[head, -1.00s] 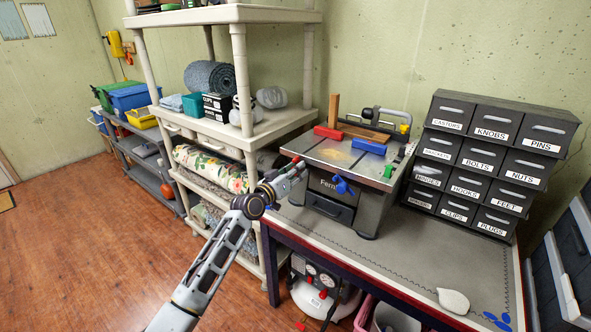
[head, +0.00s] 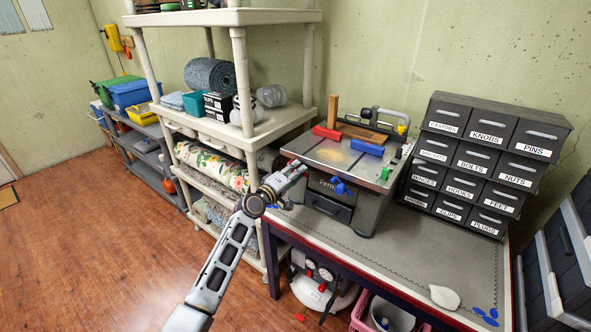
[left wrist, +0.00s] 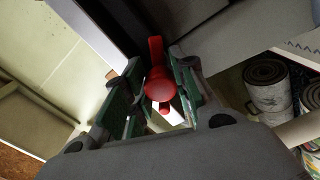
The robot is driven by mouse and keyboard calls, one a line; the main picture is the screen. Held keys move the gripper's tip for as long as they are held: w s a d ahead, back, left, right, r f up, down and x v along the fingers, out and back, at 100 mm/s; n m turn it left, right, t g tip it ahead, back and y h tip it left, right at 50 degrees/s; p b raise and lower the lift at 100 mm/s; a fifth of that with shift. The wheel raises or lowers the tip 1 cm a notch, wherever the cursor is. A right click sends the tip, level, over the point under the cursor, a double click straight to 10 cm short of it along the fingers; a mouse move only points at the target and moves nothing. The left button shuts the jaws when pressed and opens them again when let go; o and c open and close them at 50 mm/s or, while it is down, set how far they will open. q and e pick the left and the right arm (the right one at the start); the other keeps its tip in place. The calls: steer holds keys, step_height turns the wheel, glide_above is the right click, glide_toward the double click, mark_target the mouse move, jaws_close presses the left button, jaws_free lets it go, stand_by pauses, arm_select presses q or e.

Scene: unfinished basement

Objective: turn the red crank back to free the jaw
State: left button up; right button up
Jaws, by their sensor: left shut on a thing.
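The grey bench machine (head: 340,210) stands on the workbench, with a red block (head: 328,132) and a blue block (head: 366,147) on its top. My left gripper (head: 303,167) is at the machine's left side in the head view and mostly covers the crank there. In the left wrist view the red crank (left wrist: 158,84) shows its round red knob between the green-padded fingers of my left gripper (left wrist: 157,98), which is shut on it. A strip of wood lies behind the blocks. Whether the jaw is tight on anything cannot be told. My right gripper is out of view.
A blue handle (head: 341,187) sticks out of the machine's front. A labelled drawer cabinet (head: 480,165) stands to its right. A cream shelf unit (head: 275,125) stands close on the left. The bench top (head: 400,255) is mostly clear in front, with a pale object (head: 445,297) near the edge.

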arm_select(q)
steer(key=n+p, duration=0.3)
steer(key=n, duration=0.3)
steer(key=shift+n, duration=0.4)
steer(key=shift+n+p, duration=0.45)
steer(key=shift+n, duration=0.25)
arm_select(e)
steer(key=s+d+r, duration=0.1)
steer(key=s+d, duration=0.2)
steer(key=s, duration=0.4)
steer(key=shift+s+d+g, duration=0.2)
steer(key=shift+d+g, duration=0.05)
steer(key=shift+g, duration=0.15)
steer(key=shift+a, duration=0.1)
arm_select(q)
steer(key=o, duration=1)
steer(key=shift+o, duration=0.2)
steer(key=v, duration=1.2)
